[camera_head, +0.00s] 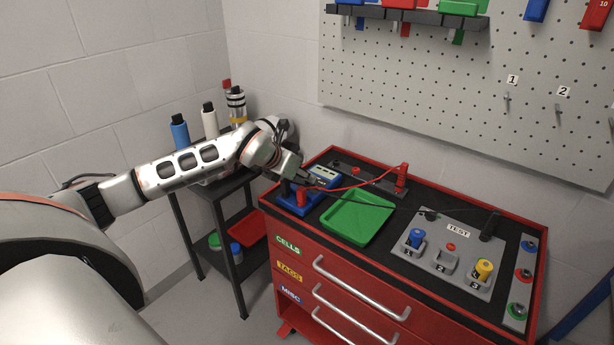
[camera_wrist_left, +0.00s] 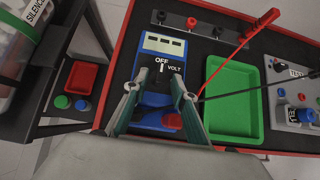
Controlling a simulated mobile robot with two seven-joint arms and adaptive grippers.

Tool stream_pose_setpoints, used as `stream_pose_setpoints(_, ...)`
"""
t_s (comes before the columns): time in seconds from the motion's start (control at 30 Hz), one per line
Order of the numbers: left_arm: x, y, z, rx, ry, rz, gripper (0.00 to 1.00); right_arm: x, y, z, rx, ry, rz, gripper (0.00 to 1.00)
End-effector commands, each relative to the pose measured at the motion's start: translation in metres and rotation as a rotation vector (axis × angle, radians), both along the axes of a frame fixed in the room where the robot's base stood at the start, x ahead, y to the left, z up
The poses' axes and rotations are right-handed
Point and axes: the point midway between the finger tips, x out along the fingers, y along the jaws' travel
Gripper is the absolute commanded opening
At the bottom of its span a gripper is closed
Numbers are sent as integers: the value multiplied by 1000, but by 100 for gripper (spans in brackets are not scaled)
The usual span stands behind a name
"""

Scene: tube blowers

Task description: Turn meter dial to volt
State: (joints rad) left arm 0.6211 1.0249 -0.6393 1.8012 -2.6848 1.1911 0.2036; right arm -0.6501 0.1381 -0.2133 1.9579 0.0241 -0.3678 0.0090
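The blue meter (camera_head: 327,172) stands at the left end of the red cabinet's black top. In the left wrist view, the meter (camera_wrist_left: 165,46) shows a pale display panel and a dark dial (camera_wrist_left: 158,80) with OFF and VOLT labels above it. The dial's pointer seems to be near OFF, but its exact setting is hard to tell. My left gripper (camera_head: 305,182) is over the meter. In the left wrist view, the left gripper (camera_wrist_left: 155,86) is open, its fingers apart on either side of the dial. Contact with the dial cannot be told. My right gripper is not in view.
A green tray (camera_head: 357,218) lies right of the meter. Red and black leads run close to the gripper, the red one to a red probe (camera_head: 401,178). A grey TEST panel (camera_head: 455,262) is farther right. A dark shelf cart (camera_head: 206,190) with bottles stands left.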

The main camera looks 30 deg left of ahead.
Motion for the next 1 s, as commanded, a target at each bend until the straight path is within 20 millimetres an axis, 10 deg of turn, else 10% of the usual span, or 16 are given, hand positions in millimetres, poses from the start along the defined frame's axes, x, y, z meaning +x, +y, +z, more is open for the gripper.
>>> stream_pose_setpoints(0.53,19,-2,-19,0,-1,-1,26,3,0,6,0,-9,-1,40)
stream_pose_setpoints(0.67,19,-2,-19,0,-1,-1,0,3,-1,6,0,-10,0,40)
stream_pose_setpoints(1.0,19,-1,-19,-1,0,-18,0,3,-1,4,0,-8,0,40)
